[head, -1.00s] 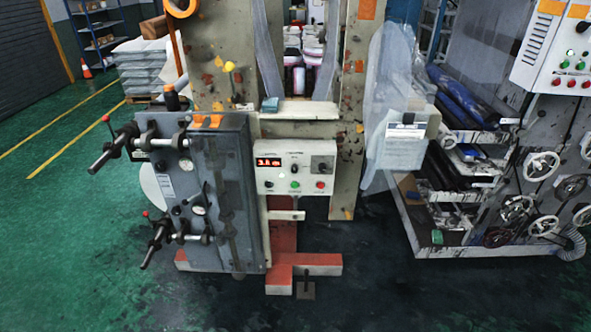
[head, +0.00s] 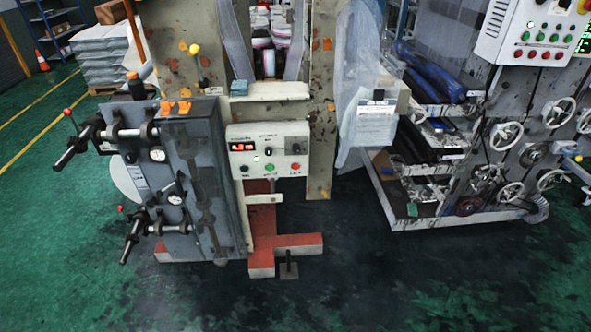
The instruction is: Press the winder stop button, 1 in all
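The winder's control box (head: 268,150) is a pale panel on the front of the film tower, near the middle of the head view. It has a red lit display (head: 243,147) at upper left and knobs at the top. Along its lower edge sit a black knob, a green button (head: 269,168) and a red button (head: 295,167) at the right. The labels are too small to read. Neither of my grippers shows in the head view.
A grey cabinet (head: 180,180) with protruding rollers and levers stands left of the panel. Red feet (head: 300,243) of the tower stick out on the floor. A second machine with a button panel (head: 540,30) and handwheels is at right. Open floor (head: 350,290) lies in front.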

